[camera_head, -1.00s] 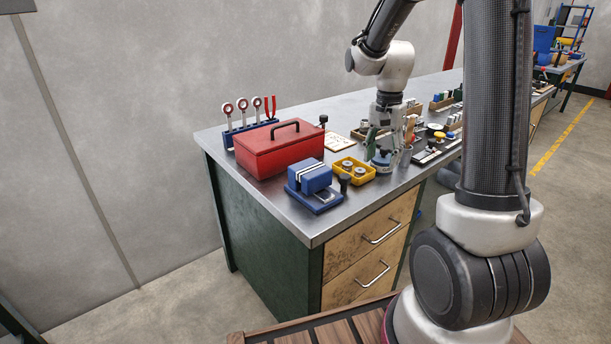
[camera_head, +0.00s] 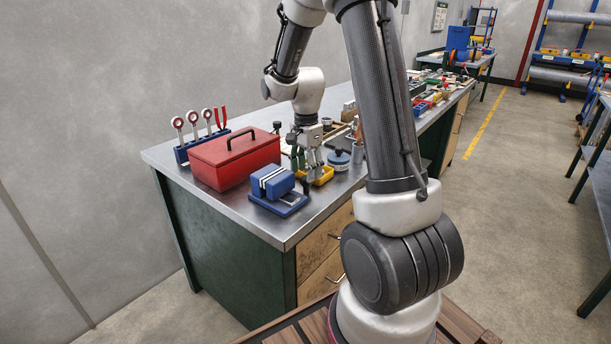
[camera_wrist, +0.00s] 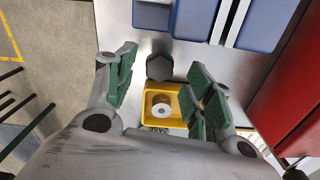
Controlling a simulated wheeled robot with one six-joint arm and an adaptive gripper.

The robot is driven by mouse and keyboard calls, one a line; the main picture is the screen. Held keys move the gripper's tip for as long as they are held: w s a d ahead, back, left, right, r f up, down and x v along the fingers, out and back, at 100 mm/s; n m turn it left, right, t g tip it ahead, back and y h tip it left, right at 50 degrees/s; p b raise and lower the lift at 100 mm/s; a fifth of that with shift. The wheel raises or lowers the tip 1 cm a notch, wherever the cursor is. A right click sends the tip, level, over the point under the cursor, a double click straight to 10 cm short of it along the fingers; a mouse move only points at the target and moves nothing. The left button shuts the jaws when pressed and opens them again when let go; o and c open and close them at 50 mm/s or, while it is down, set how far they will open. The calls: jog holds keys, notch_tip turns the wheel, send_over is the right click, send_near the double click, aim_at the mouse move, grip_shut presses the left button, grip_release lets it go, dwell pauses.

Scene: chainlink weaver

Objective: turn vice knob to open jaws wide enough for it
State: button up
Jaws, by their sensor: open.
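The blue vice (camera_head: 274,184) sits on its blue base near the bench's front left corner, with pale strips at its jaws. In the wrist view the vice (camera_wrist: 256,22) is at the top, with a narrow gap between the pale strips. Its dark knob (camera_wrist: 160,67) shows between my fingers, a little beyond them. My gripper (camera_head: 307,168) is open and empty, pointing down above the knob area. I cannot tell its exact height over the knob.
A red toolbox (camera_head: 235,158) stands behind the vice, near a blue rack (camera_head: 183,152) of tools. A yellow tray (camera_wrist: 147,116) with round metal parts lies beside the knob, under my gripper. A round blue-topped item (camera_head: 339,158) stands to the right.

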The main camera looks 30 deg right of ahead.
aim_at(306, 184)
jog(key=shift+f, duration=1.25)
jog(key=shift+c, duration=0.4)
jog(key=c, duration=1)
jog(key=shift+o, duration=0.2)
jog(key=shift+n, duration=0.4)
